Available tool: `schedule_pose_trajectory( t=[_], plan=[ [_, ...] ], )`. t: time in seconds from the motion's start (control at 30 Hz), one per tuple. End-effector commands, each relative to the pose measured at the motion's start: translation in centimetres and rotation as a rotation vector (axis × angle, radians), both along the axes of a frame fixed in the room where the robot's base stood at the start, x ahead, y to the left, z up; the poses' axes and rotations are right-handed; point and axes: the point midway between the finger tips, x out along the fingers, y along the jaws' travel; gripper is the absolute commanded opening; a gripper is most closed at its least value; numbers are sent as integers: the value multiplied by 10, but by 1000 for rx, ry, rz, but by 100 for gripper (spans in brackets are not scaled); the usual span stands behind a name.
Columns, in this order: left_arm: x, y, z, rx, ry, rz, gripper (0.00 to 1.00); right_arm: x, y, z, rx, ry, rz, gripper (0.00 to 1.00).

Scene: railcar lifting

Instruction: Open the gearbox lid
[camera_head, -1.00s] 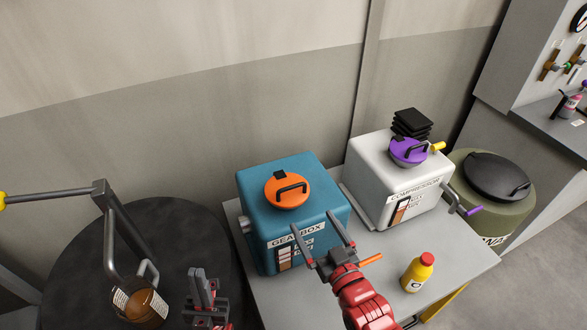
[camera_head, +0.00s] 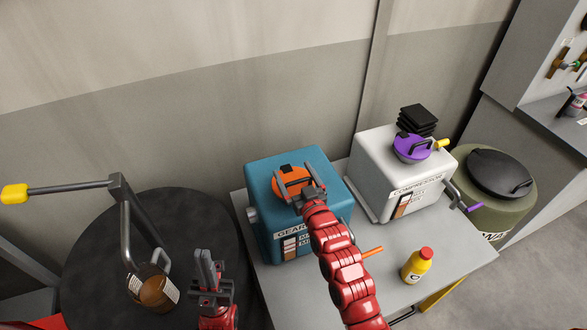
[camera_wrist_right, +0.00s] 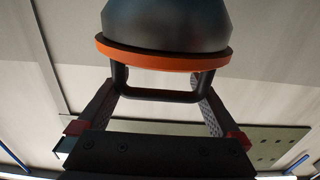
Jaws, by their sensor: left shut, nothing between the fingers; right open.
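The gearbox (camera_head: 265,165) is a blue box on the grey table, with an orange round lid (camera_head: 287,189) seated on its top. My right gripper (camera_head: 295,172) is open over the lid and hides part of it in the head view. In the right wrist view, the lid's orange rim (camera_wrist_right: 160,60) and its black handle (camera_wrist_right: 165,96) show. The handle's bar lies across the gap between the two open fingers (camera_wrist_right: 157,105); whether they touch it is unclear. My left gripper (camera_head: 207,265) is shut and empty, left of the gearbox, in front of the dark round table.
A white compressor (camera_head: 378,160) with a purple lid (camera_head: 411,148) stands right of the gearbox. A yellow bottle (camera_head: 416,268) stands on the table (camera_head: 385,285) near its front.

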Motion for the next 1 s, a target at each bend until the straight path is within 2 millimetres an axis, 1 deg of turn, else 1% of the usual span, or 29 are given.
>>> schedule_pose_trajectory(
  t=[0.1,0.37,0.4,0.47,0.6,0.87,0.9,0.93,0.97,1.0],
  plan=[
    [0,0,2,0,0,0,0,4,2,0,0,1,0,100],
    [0,0,2,0,0,0,0,5,2,0,1,0,0,100],
    [0,0,2,0,0,0,0,5,2,0,1,-1,0,98],
    [0,0,2,0,0,0,0,5,2,0,1,0,0,87],
    [0,0,2,0,0,0,0,5,2,0,1,-1,0,62],
    [0,0,2,0,0,0,0,5,2,0,1,-1,0,15],
    [0,0,2,0,0,0,0,5,2,0,1,-1,0,8],
    [0,0,2,0,0,0,0,5,2,0,1,-1,0,3],
    [0,0,2,0,0,0,0,5,2,0,1,-1,0,0],
    [0,0,2,0,0,0,0,5,2,0,1,-1,0,0]
  ],
)
